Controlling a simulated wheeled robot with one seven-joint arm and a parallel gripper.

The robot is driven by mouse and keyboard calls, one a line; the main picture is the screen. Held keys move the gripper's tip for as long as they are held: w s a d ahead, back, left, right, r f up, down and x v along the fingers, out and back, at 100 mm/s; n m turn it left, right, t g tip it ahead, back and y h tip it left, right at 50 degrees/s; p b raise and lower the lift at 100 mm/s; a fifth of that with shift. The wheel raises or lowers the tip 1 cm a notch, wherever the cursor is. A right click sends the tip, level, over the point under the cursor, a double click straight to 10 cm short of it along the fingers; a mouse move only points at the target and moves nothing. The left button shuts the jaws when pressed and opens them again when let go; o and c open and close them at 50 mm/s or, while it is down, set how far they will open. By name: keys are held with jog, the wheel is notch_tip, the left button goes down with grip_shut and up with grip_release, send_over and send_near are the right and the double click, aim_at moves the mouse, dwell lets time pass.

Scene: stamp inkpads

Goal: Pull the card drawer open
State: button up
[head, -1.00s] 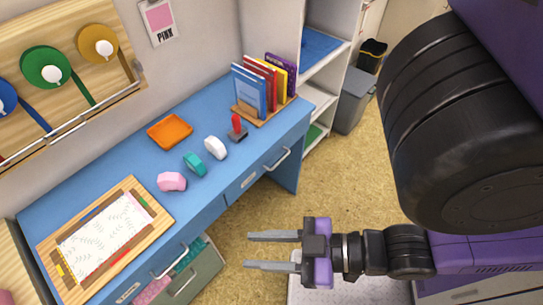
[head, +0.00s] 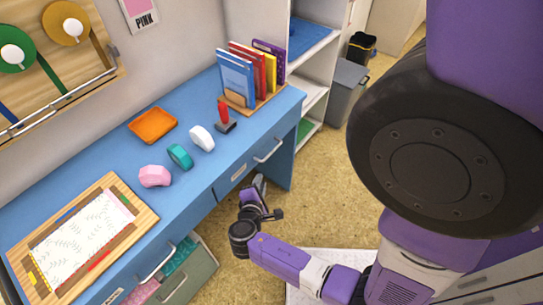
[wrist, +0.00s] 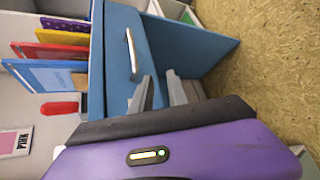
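The blue desk has a drawer front (head: 231,181) on its right side, with a silver bar handle (head: 268,151) and a small label that I cannot read. This drawer looks shut. Its handle also shows in the wrist view (wrist: 131,51). My gripper (head: 260,182) is in front of the desk, just below and left of that handle in the head view. In the wrist view my gripper (wrist: 158,86) has its two grey fingers apart with nothing between them. The fingertips are near the drawer front, a little short of the handle. A second silver handle (head: 158,263) is on the desk's left front.
A grey-green bin (head: 192,283) with pink and teal contents juts out under the desk's left part. On the desk are an orange tray (head: 153,124), tape-like pieces, a red-handled stamp (head: 224,117) and a book rack (head: 251,100).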

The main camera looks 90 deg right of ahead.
aim_at(270, 155)
jog(key=shift+s+d+r+g+h, duration=0.25)
jog(key=shift+s+d+g, duration=0.25)
jog(key=shift+d, duration=1.55)
jog(key=shift+s+d+r+g+h, duration=0.25)
jog(key=shift+s+d+g, duration=0.3)
jog(key=shift+d, duration=1.55)
jog(key=shift+s+d+r+g+h, duration=0.25)
jog(key=shift+s+d+g, duration=0.25)
jog(key=shift+d, duration=1.55)
grip_shut()
